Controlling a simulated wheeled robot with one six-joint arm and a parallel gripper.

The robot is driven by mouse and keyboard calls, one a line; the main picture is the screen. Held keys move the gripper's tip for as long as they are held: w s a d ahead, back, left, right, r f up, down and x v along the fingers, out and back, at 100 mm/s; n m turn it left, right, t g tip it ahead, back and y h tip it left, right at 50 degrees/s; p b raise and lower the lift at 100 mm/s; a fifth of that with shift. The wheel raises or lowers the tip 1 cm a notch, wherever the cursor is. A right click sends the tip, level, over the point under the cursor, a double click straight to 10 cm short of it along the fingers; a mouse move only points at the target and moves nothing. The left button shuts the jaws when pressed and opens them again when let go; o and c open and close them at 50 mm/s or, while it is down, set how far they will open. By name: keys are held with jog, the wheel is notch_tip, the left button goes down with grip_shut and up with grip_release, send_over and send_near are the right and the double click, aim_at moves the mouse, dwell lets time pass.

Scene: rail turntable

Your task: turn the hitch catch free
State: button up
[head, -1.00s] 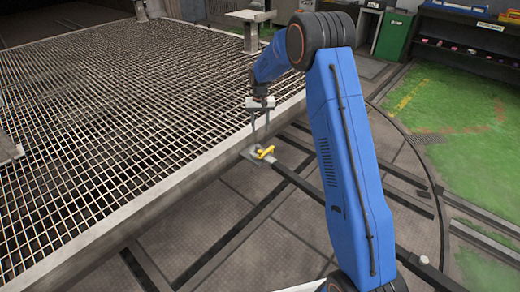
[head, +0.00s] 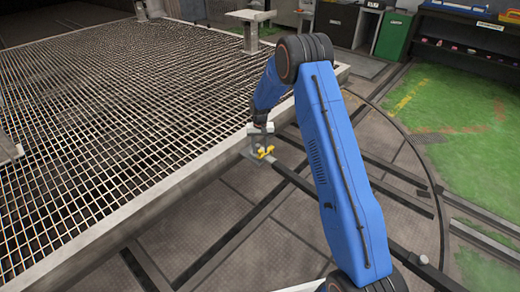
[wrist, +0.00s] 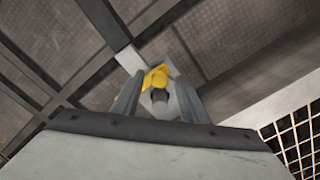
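The hitch catch is a small yellow lever (head: 264,153) on a grey mount (head: 258,163) at the edge of the mesh deck. My gripper (head: 261,147) has come down over it, with fingers pointing down. In the wrist view, the yellow catch (wrist: 155,76) and a round grey pin (wrist: 160,95) lie between my two fingers (wrist: 157,100). The fingers are spread apart, one on each side. A gap shows beside the left finger; whether the right finger touches the catch I cannot tell. The lower part of the catch is partly hidden.
A large mesh deck (head: 110,120) with a pale raised edge (head: 190,183) lies left of the catch. Dark rails (head: 300,183) run across the floor plates to the right. A pedestal (head: 250,30) stands on the deck's far side. Green floor (head: 470,130) lies far right.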

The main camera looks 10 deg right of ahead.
grip_shut()
